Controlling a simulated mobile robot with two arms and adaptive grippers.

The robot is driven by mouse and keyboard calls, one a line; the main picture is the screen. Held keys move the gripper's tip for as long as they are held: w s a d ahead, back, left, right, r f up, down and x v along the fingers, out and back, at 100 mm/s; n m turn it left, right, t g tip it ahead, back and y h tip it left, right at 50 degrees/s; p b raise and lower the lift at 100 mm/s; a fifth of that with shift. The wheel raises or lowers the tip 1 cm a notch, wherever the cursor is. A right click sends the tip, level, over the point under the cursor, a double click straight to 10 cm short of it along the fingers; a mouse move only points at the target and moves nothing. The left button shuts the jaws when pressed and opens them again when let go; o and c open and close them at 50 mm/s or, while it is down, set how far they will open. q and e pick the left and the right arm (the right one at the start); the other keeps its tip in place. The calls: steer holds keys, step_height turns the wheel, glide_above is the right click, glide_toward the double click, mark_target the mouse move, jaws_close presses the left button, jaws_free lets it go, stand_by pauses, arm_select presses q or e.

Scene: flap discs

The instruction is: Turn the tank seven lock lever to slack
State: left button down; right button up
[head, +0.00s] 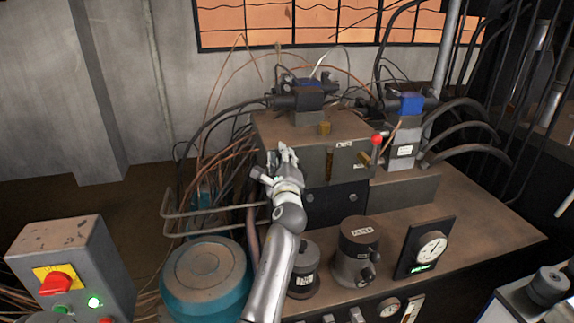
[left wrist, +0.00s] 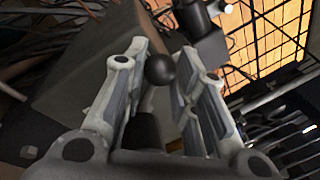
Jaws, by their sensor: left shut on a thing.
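My left gripper (head: 284,158) reaches up from the bottom to the left front edge of the grey valve block (head: 268,132). In the left wrist view its two fingers (left wrist: 163,55) stand on either side of a round black knob (left wrist: 160,69), and the gripper is shut on it. The knob is hidden by the gripper in the head view. A second lever with a red ball knob (head: 376,140) sticks up at the block's right front. The small labels are too blurred to read, so I cannot tell which lever is tank seven's. My right gripper is not in view.
A gauge (head: 432,247), a dark cylinder (head: 356,250) and a shorter one (head: 304,270) stand on the bench (head: 480,235). A teal drum (head: 206,285) and a switch box (head: 75,265) are at left. Cables and a bent pipe crowd the block's left side.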

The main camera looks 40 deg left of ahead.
arm_select(q)
steer(key=shift+s+a+f+n+y+b, duration=0.25)
steer(key=shift+f+n+b, duration=0.15)
steer(key=shift+n+b, duration=0.55)
steer(key=shift+s+a+f+n+y+b, duration=0.15)
steer(key=shift+f+n+b, duration=0.3)
steer(key=shift+n+b, duration=0.5)
steer(key=shift+s+a+f+n+y+b, duration=0.2)
steer(key=shift+f+n+y+b, duration=0.15)
steer(key=shift+n+b, duration=0.55)
steer(key=c, duration=1.1)
jaws_free()
steer(key=shift+c, duration=0.2)
steer(key=v, duration=0.7)
steer(key=shift+s+d, duration=0.2)
steer(key=shift+d, duration=0.05)
